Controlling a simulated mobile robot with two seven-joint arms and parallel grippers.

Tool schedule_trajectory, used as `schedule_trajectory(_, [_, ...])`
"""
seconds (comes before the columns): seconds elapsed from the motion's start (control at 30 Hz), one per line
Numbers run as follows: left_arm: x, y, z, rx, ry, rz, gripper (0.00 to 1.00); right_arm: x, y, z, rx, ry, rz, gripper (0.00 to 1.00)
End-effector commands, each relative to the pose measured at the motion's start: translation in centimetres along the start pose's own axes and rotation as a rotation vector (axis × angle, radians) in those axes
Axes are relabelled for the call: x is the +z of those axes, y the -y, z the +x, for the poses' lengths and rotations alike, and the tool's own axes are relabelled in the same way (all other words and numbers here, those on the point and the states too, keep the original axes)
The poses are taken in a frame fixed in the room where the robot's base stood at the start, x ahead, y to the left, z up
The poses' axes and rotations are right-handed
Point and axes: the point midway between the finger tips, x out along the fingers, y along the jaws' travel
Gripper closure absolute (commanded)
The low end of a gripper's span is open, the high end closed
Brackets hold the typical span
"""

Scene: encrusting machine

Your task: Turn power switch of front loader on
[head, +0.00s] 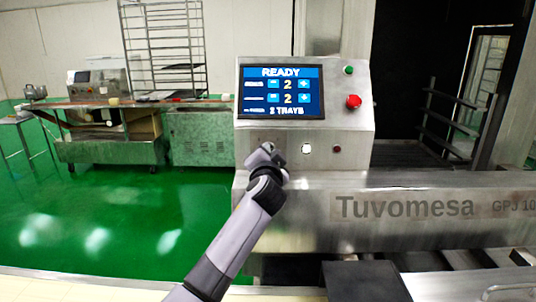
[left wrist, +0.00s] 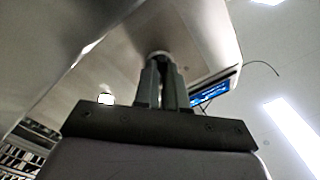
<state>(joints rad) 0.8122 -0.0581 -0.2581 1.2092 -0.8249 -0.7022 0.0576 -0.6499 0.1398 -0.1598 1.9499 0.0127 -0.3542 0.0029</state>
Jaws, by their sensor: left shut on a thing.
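The front loader's metal control box (head: 345,82) stands in the middle of the head view. Its lit screen (head: 281,92) reads READY and 2 TRAYS. My left gripper (head: 271,150) is at the lower left of the box's front face. In the left wrist view my left gripper (left wrist: 161,66) has its fingers close together on a small round switch knob (left wrist: 160,54) that sticks out of the panel. The fingers touch the knob. In the head view my gripper hides the knob, so its turned position cannot be told. My right gripper is not in view.
A white button (head: 306,149) and a small dark red one (head: 337,149) sit right of my gripper. A green button (head: 348,70) and a red knob (head: 353,101) are higher up. The Tuvomesa conveyor body (head: 420,215) extends right below. Green floor is clear at left.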

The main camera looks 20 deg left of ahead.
Motion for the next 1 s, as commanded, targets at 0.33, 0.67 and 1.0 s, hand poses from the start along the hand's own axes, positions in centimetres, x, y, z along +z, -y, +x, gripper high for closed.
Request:
schedule_trajectory(0.33, [0.1, -0.1, 0.0, 0.001, 0.003, 0.003, 0.64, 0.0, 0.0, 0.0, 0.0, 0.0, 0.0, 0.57])
schedule_trajectory(0.67, [0.1, -0.1, -1.1, 0.0, 0.001, 0.0, 0.64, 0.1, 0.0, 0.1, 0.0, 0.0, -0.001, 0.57])
schedule_trajectory(1.0, [0.1, -0.2, -5.1, 0.002, 0.001, 0.0, 0.64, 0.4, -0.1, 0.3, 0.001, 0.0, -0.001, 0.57])
